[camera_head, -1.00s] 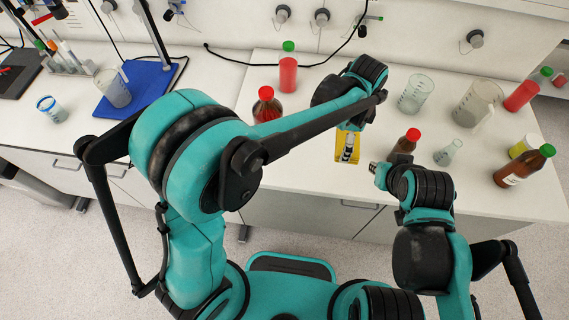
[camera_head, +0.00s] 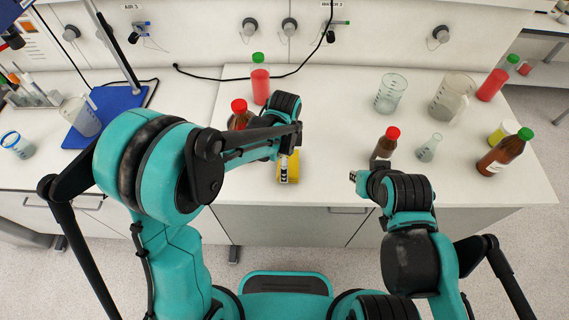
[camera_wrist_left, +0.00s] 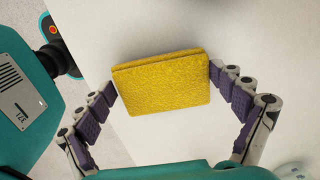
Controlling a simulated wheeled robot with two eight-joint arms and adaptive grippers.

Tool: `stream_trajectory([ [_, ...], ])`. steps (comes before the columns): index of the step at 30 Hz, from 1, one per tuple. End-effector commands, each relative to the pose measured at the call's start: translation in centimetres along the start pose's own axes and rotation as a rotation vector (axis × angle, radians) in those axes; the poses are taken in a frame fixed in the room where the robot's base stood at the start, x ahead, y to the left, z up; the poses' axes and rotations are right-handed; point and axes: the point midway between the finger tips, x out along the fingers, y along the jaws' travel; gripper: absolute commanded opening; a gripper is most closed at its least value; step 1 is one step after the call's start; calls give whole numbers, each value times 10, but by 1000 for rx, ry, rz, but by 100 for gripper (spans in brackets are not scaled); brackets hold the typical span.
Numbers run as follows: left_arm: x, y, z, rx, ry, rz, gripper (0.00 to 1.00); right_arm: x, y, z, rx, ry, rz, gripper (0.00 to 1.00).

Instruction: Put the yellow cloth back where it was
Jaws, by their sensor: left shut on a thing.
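The yellow cloth (camera_head: 293,171) is a folded, rough-textured pad near the front edge of the bench in the head view. My left gripper (camera_head: 284,168) is shut on it and partly covers it there. In the left wrist view, the cloth (camera_wrist_left: 163,88) lies between the two purple-padded fingers of my left gripper (camera_wrist_left: 164,80), with white bench surface below. I cannot tell whether the cloth touches the bench. My right gripper (camera_head: 357,177) is at the bench's front edge, beside a small brown bottle; its jaw opening is too small to make out.
A brown bottle with red cap (camera_head: 239,118) and a red-filled bottle (camera_head: 260,82) stand behind my left gripper. The small brown bottle (camera_head: 386,146), flask (camera_head: 429,148), beakers (camera_head: 390,93) and larger brown bottle (camera_head: 503,156) stand right. White bench between the cloth and small bottle is clear.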

Motion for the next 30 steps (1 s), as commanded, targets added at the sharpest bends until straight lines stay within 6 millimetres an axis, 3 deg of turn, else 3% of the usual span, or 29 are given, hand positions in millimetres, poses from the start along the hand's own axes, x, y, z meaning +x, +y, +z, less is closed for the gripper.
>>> stream_trajectory([
  [12,11,0,0,0,0,0,67,5,0,4,0,0,0,18],
  [13,11,0,0,0,0,0,97,5,0,4,0,0,0,18],
  [14,10,0,0,0,0,0,100,4,0,3,0,0,0,18],
  [25,7,0,0,0,0,0,100,2,0,2,0,0,0,18],
  [30,-16,0,0,0,0,0,100,-4,0,-3,0,0,0,18],
])
